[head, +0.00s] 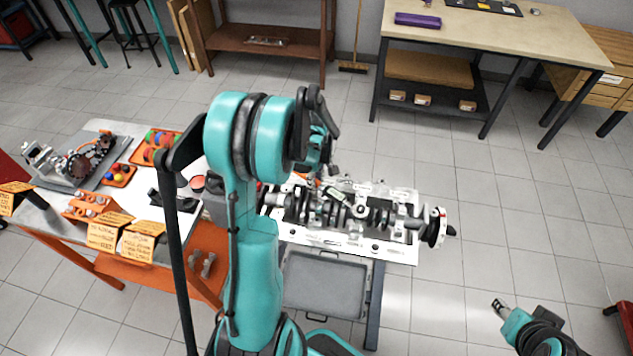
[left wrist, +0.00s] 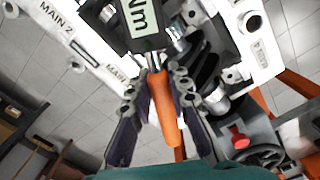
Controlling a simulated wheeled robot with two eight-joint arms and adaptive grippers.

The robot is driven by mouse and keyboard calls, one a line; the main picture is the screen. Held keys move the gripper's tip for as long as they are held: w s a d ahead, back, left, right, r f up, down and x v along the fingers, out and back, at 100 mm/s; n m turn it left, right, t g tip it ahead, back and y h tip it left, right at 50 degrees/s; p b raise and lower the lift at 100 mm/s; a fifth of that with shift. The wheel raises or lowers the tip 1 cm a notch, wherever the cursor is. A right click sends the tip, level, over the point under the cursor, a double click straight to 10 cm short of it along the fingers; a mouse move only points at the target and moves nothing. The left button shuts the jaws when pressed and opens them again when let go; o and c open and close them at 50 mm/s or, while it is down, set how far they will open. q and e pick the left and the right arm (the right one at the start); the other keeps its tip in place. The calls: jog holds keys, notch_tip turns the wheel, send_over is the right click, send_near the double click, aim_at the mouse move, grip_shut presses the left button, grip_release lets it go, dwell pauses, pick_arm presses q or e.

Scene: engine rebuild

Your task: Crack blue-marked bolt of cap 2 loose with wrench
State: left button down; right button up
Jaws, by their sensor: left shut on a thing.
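The engine block (head: 400,250) with its crankshaft (head: 375,215) lies on a stand right of my left arm. In the left wrist view, my left gripper (left wrist: 160,88) is shut on the orange handle of the wrench (left wrist: 165,110). The wrench's dark head, with a pale "Nm" display (left wrist: 140,18), lies over the block. A "MAIN 2" label (left wrist: 55,22) shows on the block's white edge. I cannot make out a blue mark or what the wrench's working end touches. My right gripper (head: 499,307) is low at the right, away from the block; its finger state is unclear.
A bench (head: 40,222) on the left carries an orange tray of coloured parts (head: 160,146), a small assembly (head: 85,160) and orange signs (head: 103,236). A grey tray (head: 325,285) sits below the block.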

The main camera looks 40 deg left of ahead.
pick_arm(q)
jog(key=shift+s, duration=0.1)
jog(key=shift+s+n, duration=0.5)
jog(key=shift+s, duration=0.2)
jog(key=shift+s, duration=0.1)
dwell(0.3)
jog(key=shift+s+d+n, duration=0.1)
jog(key=shift+s+n, duration=0.5)
jog(key=shift+s, duration=0.15)
jog(key=shift+s+d+n+b, duration=0.2)
jog(key=shift+s+n+b, duration=0.15)
jog(key=shift+s+n, duration=0.35)
jog(key=shift+s, duration=0.25)
